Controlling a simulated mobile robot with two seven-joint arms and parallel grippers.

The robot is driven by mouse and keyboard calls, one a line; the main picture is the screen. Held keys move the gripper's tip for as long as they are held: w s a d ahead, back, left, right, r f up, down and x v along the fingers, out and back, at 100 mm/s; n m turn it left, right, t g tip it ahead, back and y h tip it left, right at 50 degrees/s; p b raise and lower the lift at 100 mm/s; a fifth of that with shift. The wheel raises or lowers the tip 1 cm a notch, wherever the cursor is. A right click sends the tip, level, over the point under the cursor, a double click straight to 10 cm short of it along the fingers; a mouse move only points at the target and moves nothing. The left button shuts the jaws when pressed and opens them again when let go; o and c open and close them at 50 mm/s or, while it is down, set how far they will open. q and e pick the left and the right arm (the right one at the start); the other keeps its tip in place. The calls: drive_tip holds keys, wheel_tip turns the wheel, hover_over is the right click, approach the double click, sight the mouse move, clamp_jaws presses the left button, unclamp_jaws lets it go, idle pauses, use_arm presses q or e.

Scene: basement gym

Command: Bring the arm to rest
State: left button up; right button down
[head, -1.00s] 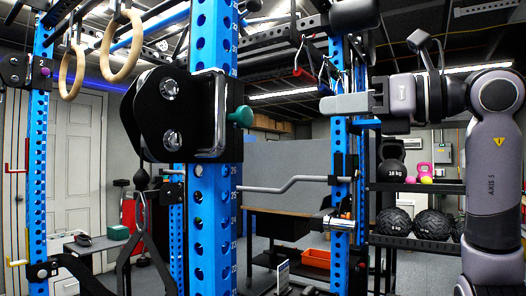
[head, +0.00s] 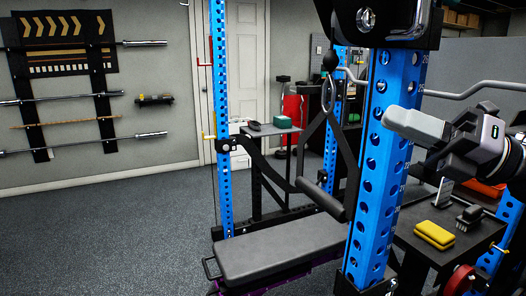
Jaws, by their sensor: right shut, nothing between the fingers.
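My right gripper (head: 418,126) comes in from the right edge in the head view. Its grey fingers are shut together with nothing between them. They point left and overlap the blue perforated upright (head: 380,160) in the picture; I cannot tell whether they touch it. Most of the right arm is outside the frame. My left gripper is not in view.
A black bench (head: 275,247) stands in the rack, with a cable handle (head: 322,199) hanging above it. A dark table (head: 412,238) at lower right holds a yellow block (head: 434,235) and a brush (head: 469,216). The carpet floor (head: 110,235) at left is clear.

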wheel_tip(320, 180, down, 30)
drive_tip(key=w+d+m+t+h, duration=0.25)
drive_tip(key=m+t+h, duration=0.95)
drive_tip(key=m, duration=1.6)
drive_tip(key=s+a+f+m+g+h, duration=0.1)
drive_tip(key=s+f+m+g, duration=0.4)
drive_tip(key=s+f, duration=0.5)
drive_tip(key=s+a+f+m+g+h+p, duration=0.1)
drive_tip(key=s+f+m+g+h, duration=0.3)
drive_tip(key=s+f, duration=0.6)
wheel_tip(320, 180, down, 5)
drive_tip(key=shift+f+m+g, duration=0.2)
drive_tip(key=shift+m+g, duration=0.2)
